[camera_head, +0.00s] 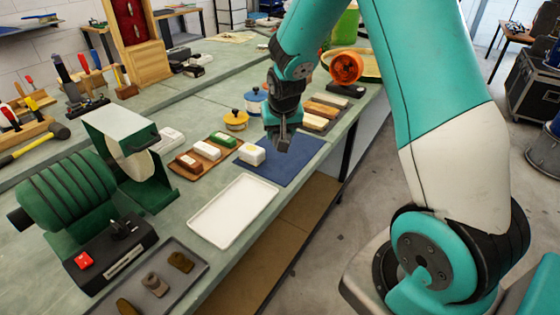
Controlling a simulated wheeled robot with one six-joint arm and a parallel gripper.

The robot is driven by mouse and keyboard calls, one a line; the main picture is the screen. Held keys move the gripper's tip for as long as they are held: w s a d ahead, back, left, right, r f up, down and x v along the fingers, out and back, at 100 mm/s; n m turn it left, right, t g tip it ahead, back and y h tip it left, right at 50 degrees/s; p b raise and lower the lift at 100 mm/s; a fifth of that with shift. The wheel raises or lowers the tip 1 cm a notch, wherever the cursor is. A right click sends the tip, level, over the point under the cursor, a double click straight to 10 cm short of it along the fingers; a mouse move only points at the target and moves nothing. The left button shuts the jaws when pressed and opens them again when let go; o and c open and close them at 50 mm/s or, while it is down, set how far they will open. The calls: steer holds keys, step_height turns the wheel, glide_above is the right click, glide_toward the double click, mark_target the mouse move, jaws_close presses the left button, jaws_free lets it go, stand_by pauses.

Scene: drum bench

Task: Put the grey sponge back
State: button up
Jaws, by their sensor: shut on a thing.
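My gripper (282,143) is at the end of the teal arm, low over the blue mat (293,169) on the bench. It is shut on a small grey thing that blends with the fingers; it is likely the grey sponge, but its outline is mostly hidden. A white block with a yellowish top (252,154) is on the mat's left part, left of my gripper. A brown board (203,160) left of the mat bears a red block (188,163), a green block (222,139) and a white block (206,150).
An empty white tray (233,212) lies in front of the mat. A dark tray (188,262) with small brown and grey pieces is at the near edge. A green machine (70,190) stands left. Yellow (236,121) and blue (254,101) pots stand behind my gripper.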

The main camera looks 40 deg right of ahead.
mark_target(279, 168)
step_height(279, 168, down, 11)
steer(key=shift+r+p, duration=0.1)
steer(key=shift+p, duration=0.3)
steer(key=o, duration=0.8)
steer(key=shift+o, duration=0.2)
